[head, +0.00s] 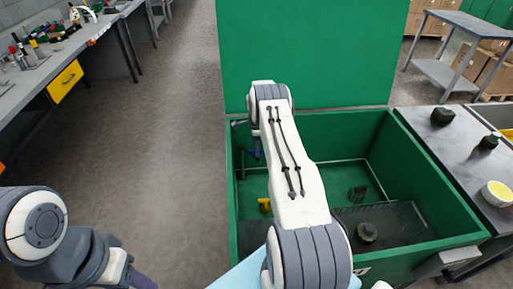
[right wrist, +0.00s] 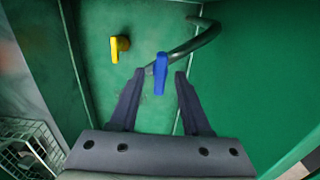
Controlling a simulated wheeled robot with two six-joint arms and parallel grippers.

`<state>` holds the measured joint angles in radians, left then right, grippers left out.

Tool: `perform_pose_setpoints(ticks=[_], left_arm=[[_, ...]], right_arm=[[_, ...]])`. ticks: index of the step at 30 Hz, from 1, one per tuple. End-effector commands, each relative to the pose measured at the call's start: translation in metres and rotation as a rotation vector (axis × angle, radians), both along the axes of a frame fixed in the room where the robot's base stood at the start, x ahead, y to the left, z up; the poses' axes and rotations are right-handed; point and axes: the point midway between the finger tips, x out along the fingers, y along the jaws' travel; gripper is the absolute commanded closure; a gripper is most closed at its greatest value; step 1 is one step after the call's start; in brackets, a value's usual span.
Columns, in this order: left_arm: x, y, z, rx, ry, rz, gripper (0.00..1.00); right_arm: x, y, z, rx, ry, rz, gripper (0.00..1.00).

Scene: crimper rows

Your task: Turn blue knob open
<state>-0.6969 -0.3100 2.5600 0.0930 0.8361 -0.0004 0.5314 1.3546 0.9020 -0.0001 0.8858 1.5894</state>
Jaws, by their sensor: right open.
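The blue knob (right wrist: 160,75) is a narrow lever on the green panel, seen in the right wrist view with its handle pointing down in the picture. My right gripper (right wrist: 158,73) is open. Its fingertips are on either side of the blue knob in that view, with gaps to it. I cannot tell how deep the fingers reach.
A yellow knob (right wrist: 119,46) is up and left of the blue one; it also shows in the head view (head: 265,205). A dark curved pipe (right wrist: 195,42) runs behind the blue knob. The green bin's walls (head: 435,180) surround the area. A grey bench (head: 460,160) stands right.

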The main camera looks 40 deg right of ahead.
Motion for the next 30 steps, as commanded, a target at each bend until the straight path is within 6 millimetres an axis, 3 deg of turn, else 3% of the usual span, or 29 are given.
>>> perform_pose_setpoints(ticks=[9,10,13,14,30], left_arm=[[0.000,0.000,0.000,0.000,0.000,0.000,0.50],[0.000,0.000,0.000,0.000,0.000,0.000,0.50],[0.000,0.000,0.000,0.000,0.000,0.000,0.50],[0.000,0.000,0.000,0.000,0.000,0.000,0.50],[0.000,0.000,-0.013,0.000,0.000,0.000,0.50]], right_arm=[[0.000,0.000,-0.004,-0.001,-0.002,0.000,0.53],[0.000,0.000,-0.004,-0.001,-0.001,0.000,0.56],[0.000,0.000,-0.004,-0.001,-0.001,0.000,0.95],[0.000,0.000,-0.004,-0.001,-0.001,0.000,1.00],[0.000,-0.001,-0.006,0.000,-0.001,0.106,1.00]])
